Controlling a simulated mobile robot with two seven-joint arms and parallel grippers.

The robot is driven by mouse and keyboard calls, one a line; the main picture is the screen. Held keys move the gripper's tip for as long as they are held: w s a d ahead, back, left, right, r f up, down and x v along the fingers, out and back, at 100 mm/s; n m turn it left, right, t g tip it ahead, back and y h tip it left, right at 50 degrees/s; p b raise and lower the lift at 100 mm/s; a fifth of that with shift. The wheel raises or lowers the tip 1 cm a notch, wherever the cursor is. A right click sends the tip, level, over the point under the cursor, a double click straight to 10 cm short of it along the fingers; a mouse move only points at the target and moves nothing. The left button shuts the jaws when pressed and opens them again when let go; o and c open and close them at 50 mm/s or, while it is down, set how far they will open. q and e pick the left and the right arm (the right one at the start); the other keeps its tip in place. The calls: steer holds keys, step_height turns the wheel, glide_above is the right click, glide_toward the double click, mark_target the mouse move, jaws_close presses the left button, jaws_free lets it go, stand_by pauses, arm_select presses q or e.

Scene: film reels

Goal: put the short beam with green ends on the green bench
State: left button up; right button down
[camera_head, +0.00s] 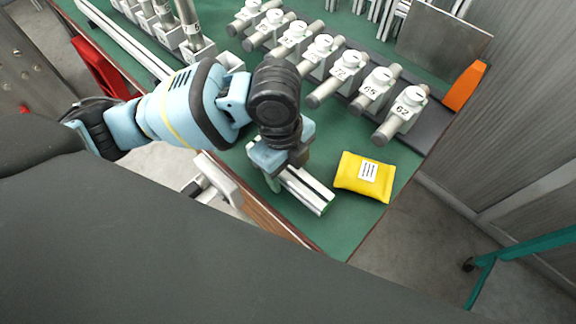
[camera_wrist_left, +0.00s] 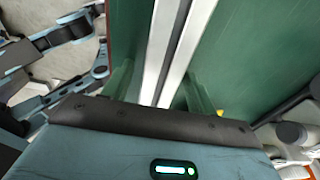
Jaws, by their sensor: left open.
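The short beam (camera_head: 309,190) is a pale grooved profile with a green end facing the front right; its other end is hidden under my gripper. It lies on the green bench (camera_head: 345,226) near the front edge. My left gripper (camera_head: 273,172) is open, low over the beam's rear part. In the left wrist view the beam (camera_wrist_left: 172,50) runs between the two spread fingers (camera_wrist_left: 158,88), with no finger clearly pressed on it. My right gripper is not seen.
A yellow pouch (camera_head: 350,181) with a white label lies just right of the beam. Behind stand several numbered holders with grey rods (camera_head: 340,85), a metal plate (camera_head: 440,42) and an orange block (camera_head: 464,87). Green bench surface is free between pouch and front edge.

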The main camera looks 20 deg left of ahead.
arm_select(q)
step_height(320, 180, up, 12)
steer(key=a+p, duration=0.1)
steer(key=p, duration=0.1)
steer(key=shift+w+a, duration=0.2)
steer(key=shift+w, duration=0.05)
steer(key=shift+f, duration=0.1)
